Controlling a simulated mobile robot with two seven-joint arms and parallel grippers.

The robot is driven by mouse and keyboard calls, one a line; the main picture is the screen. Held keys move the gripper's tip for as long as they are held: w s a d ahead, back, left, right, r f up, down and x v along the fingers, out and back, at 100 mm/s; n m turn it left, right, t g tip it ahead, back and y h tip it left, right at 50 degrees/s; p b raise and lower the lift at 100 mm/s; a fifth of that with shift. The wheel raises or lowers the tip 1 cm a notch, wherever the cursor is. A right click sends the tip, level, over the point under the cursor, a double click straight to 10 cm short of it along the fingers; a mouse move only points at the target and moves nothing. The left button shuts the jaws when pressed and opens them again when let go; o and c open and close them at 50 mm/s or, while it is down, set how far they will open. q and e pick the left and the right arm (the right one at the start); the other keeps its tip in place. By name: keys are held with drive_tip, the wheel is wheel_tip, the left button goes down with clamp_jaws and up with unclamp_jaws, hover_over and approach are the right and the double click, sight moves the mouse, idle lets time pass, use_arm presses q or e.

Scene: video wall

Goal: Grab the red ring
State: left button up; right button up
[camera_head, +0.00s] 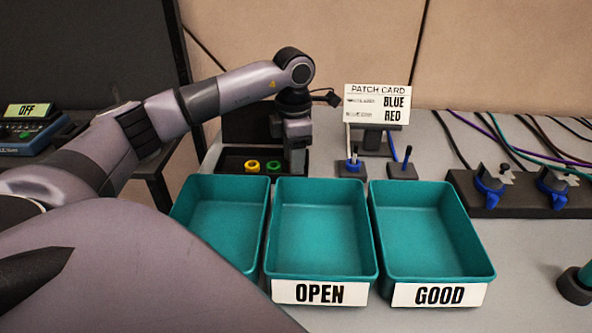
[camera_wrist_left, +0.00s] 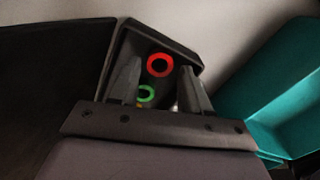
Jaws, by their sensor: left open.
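The red ring (camera_wrist_left: 150,66) shows in the left wrist view, lying in a dark tray (camera_wrist_left: 128,48). It appears between the fingertips of my left gripper (camera_wrist_left: 158,74), which is open and empty. A green ring (camera_wrist_left: 147,88) lies nearer the gripper's base in that view. In the head view my left gripper (camera_head: 296,168) points down over the right part of the black tray (camera_head: 233,176). A yellow ring (camera_head: 252,166) and the green ring sit left of it. The red ring is hidden there. My right gripper is not in view.
Teal bins stand in front of the tray, including one labelled OPEN (camera_head: 318,248) and one labelled GOOD (camera_head: 428,250). A patch card (camera_head: 377,104) and small blue-topped posts (camera_head: 352,168) stand to the right. Cables and blue clamps (camera_head: 489,190) lie farther right.

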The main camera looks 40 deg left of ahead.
use_arm(q)
drive_tip(key=shift+f, duration=0.55)
drive_tip(key=c, duration=0.8)
drive_tip(key=shift+r, duration=0.15)
wheel_tip(320, 180, up, 20)
drive_tip(key=p, duration=0.5)
drive_tip(key=shift+p, duration=0.3)
